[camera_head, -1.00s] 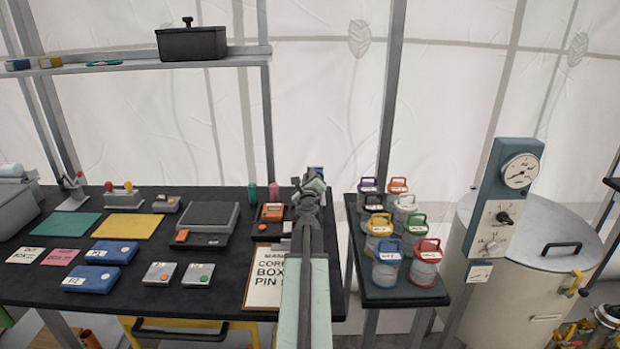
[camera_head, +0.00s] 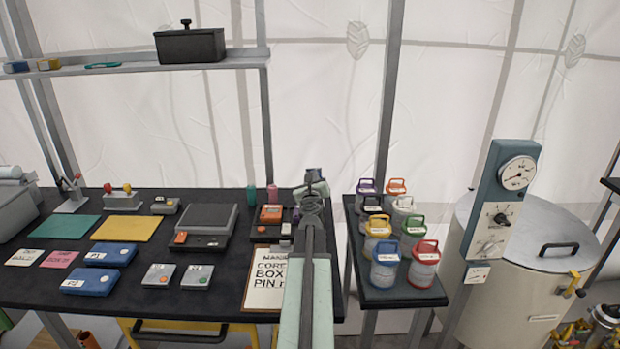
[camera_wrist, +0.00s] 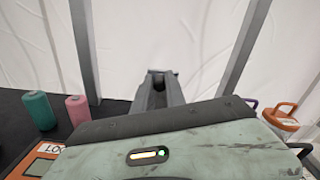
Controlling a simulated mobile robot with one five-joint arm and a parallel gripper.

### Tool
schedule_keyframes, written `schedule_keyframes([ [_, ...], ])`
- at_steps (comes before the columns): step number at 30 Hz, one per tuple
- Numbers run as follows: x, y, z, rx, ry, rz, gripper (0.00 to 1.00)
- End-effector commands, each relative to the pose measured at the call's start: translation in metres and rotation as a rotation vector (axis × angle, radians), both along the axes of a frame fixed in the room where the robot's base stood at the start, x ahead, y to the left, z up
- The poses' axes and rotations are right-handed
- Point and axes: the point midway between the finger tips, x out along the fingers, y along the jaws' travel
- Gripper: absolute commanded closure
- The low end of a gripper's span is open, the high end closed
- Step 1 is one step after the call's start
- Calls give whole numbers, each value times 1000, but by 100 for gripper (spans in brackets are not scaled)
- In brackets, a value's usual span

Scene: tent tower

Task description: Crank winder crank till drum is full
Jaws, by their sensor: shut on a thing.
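My gripper (camera_head: 314,184) is at the back right of the black bench, seen from behind along my arm. It is shut on a small part there, which I take to be the winder crank; the jaws hide most of it. A small dark bluish piece (camera_head: 315,172) shows just beyond the jaws. In the wrist view my gripper (camera_wrist: 158,92) points away from me, its fingers close together. The winder drum and how full it is cannot be made out, as my arm and wrist cover that spot.
A clipboard (camera_head: 266,283) and an orange-topped device (camera_head: 271,214) lie left of my arm. Green (camera_head: 251,197) and pink (camera_head: 272,194) cylinders stand behind. Several lidded jars with coloured handles (camera_head: 384,263) fill the side stand at right. A gauge post (camera_head: 500,210) and large drum vessel (camera_head: 545,255) are farther right.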

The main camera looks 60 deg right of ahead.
Motion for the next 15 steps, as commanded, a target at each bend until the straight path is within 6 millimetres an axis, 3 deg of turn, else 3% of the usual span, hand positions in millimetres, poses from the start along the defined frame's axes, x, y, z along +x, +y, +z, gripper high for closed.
schedule_keyframes([
  [15, -9, -4, 0, 86, -177, -3, 100],
])
